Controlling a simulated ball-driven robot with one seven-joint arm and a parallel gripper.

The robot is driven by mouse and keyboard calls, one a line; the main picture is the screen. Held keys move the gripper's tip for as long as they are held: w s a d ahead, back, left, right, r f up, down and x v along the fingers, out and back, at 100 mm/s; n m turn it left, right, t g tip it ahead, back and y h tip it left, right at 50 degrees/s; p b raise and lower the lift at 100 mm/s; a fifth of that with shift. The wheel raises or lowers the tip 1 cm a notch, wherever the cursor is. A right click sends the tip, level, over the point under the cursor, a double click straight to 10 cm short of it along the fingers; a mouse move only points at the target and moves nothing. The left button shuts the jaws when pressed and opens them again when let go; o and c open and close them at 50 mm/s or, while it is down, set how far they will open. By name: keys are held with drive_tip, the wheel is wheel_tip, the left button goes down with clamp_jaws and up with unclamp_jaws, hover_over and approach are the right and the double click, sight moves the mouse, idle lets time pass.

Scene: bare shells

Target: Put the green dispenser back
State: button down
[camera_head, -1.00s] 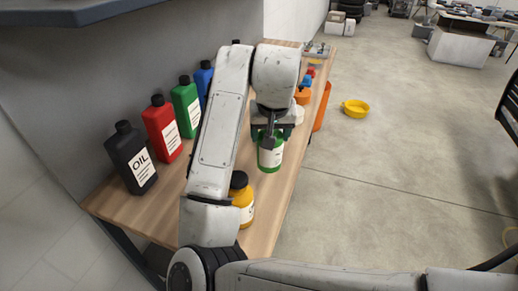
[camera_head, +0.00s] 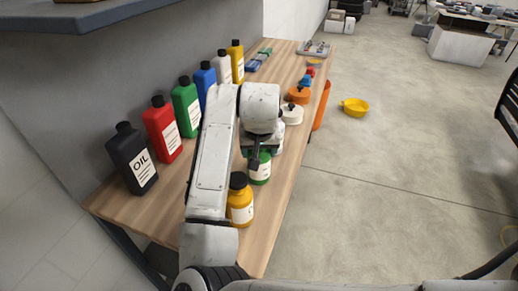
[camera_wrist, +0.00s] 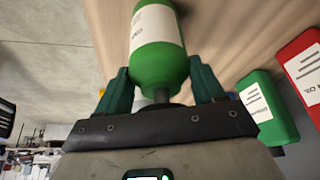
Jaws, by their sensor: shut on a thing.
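The green dispenser (camera_head: 262,174) is a rounded green bottle with a white label, at the front of the wooden table (camera_head: 255,230). My gripper (camera_head: 258,152) is above it and shut on its upper end. In the wrist view the dispenser (camera_wrist: 159,62) lies between the two green fingers of my gripper (camera_wrist: 159,92). Its dark neck points toward the gripper's palm. A yellow dispenser (camera_head: 240,205) with a black cap stands close by, nearer the camera. I cannot tell whether the green dispenser's base touches the table.
A row of bottles stands along the wall: black oil (camera_head: 130,160), red (camera_head: 162,130), green (camera_head: 187,106), blue (camera_head: 205,80), white and yellow. A white round container (camera_head: 291,114) and orange ones (camera_head: 299,95) stand farther back. A yellow bowl (camera_head: 355,107) lies on the floor.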

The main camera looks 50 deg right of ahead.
drive_tip(key=shift+f, duration=0.15)
drive_tip(key=shift+c, duration=0.6)
unclamp_jaws()
drive_tip(key=v, duration=1.2)
drive_tip(key=shift+b, duration=0.45)
